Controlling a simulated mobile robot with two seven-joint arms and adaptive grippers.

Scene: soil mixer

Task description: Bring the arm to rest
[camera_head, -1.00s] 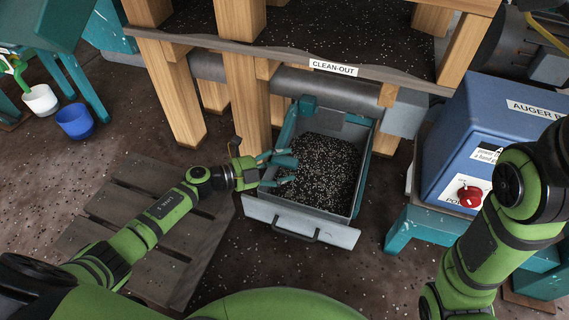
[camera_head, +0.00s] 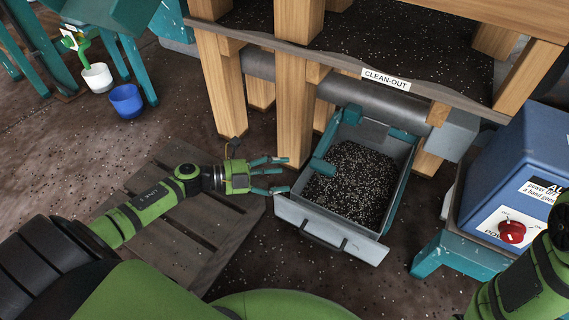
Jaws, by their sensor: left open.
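My left arm reaches in from the left, low over the wooden pallet. My left gripper (camera_head: 278,175) is open and empty, its teal fingers spread and pointing right. It is just left of the pulled-out clean-out drawer (camera_head: 318,236). The drawer holds dark, speckled soil (camera_head: 350,185). My right arm shows in part at the lower right edge; its gripper is outside the view.
Wooden posts (camera_head: 294,115) and the clean-out pipe stand behind the drawer. A blue box with a red switch (camera_head: 512,232) stands on a teal stand at right. A slatted pallet (camera_head: 190,225) lies under my left arm. White (camera_head: 97,78) and blue (camera_head: 126,101) pots stand at upper left.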

